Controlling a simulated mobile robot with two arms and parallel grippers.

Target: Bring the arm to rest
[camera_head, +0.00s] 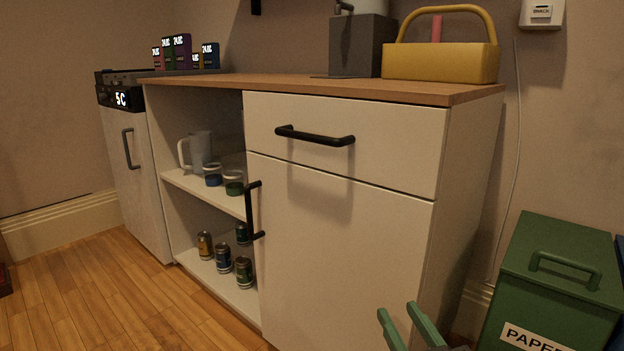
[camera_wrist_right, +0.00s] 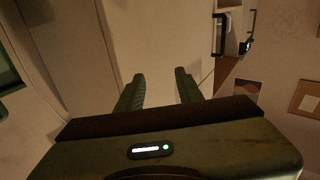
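My right gripper (camera_head: 407,325) shows at the bottom of the head view, in front of the lower right part of the white cabinet (camera_head: 340,240). Its two green fingers stand apart with nothing between them. In the right wrist view the fingers of this gripper (camera_wrist_right: 160,88) are also spread and empty. My left gripper is in neither view.
A green bin (camera_head: 545,262) labelled PAPER stands right of the cabinet. The cabinet has a closed drawer with a black handle (camera_head: 315,136) and open shelves with mugs and cans. A yellow caddy (camera_head: 440,64) stands on top. Wooden floor (camera_head: 95,295) is clear at the left.

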